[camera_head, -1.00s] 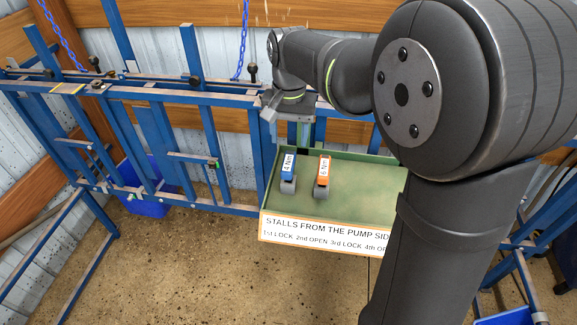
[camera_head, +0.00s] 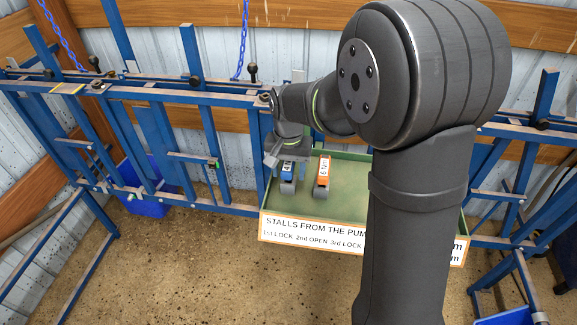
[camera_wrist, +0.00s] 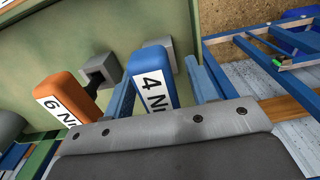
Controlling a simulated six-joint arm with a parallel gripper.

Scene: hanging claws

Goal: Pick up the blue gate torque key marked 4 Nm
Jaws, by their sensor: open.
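The blue key marked 4 Nm (camera_head: 287,173) stands at the left side of the green tray (camera_head: 346,190), its grey end toward the front. In the wrist view its blue handle (camera_wrist: 149,62) lies between the two fingers of my gripper (camera_wrist: 162,78), with its label partly cut off by the gripper body. My gripper (camera_head: 288,160) is open and low over this key in the head view, hiding its upper part. The fingers are on either side of the handle; I cannot tell whether either touches it.
An orange key marked 6 Nm (camera_head: 322,172) stands close to the right of the blue one. A white sign (camera_head: 310,232) covers the tray's front. Blue metal gates (camera_head: 150,95) stand at the left and behind. The tray floor right of the orange key is bare.

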